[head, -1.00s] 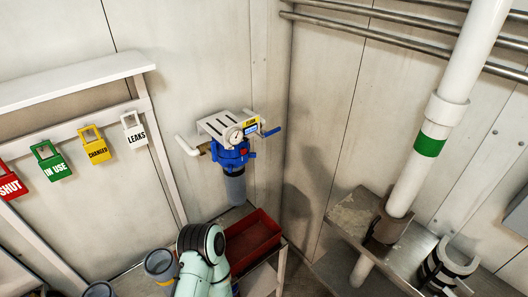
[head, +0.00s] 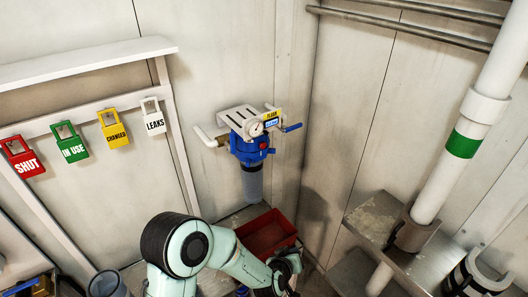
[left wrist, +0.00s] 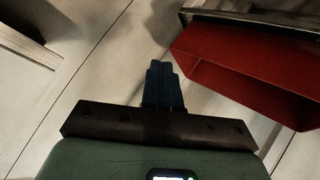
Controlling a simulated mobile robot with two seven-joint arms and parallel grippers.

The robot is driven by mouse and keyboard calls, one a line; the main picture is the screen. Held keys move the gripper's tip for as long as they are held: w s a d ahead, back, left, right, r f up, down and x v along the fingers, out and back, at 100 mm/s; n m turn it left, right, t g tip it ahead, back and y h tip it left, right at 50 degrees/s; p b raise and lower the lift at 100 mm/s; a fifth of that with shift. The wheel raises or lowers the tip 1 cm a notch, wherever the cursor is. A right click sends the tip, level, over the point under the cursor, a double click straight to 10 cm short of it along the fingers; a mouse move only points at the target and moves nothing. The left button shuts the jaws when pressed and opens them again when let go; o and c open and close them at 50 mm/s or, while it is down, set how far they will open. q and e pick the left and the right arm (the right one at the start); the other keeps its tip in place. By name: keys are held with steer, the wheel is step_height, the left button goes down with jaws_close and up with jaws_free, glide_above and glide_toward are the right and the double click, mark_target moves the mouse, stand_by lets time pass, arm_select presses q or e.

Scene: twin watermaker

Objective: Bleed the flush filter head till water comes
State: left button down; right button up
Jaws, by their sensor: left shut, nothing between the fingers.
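The flush filter head (head: 252,150) is blue and hangs under a white bracket on the far wall, with a grey bowl (head: 252,183) below it. It carries a round gauge (head: 257,128), a red button-like part (head: 263,145), a yellow label and a blue lever (head: 291,127) pointing right. My left gripper (head: 286,268) is below and to the right of the filter, in front of the red bin and apart from the filter. In the left wrist view its dark blue fingers (left wrist: 163,85) are together and empty. No water shows. My right gripper is out of view.
A red open bin (head: 264,234) stands on a shelf below the filter; it also shows in the left wrist view (left wrist: 225,65). Coloured tags, including a white LEAKS tag (head: 153,117), hang at the left. A white pipe (head: 455,160) stands at the right.

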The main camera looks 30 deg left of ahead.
mark_target(263, 146)
arm_select(q)
steer(key=w+a+r+n+t+y+b, duration=0.1)
steer(key=a+r+n+t+y, duration=0.1)
steer(key=r, duration=1.3)
steer(key=w+a+r+n+t+y+b, duration=0.1)
steer(key=r+n+t+y, duration=0.3)
steer(key=r, duration=1)
steer(key=shift+w+a+r+b, duration=0.3)
steer(key=shift+w+a+r, duration=0.1)
steer(key=shift+a, duration=0.45)
steer(key=w+a, duration=0.3)
steer(key=a, duration=0.5)
steer(key=shift+w, duration=0.2)
steer(key=shift+a+f, duration=0.1)
steer(key=shift+w+a+b, duration=0.15)
steer(key=shift+a+b, duration=0.25)
steer(key=shift+b, duration=0.1)
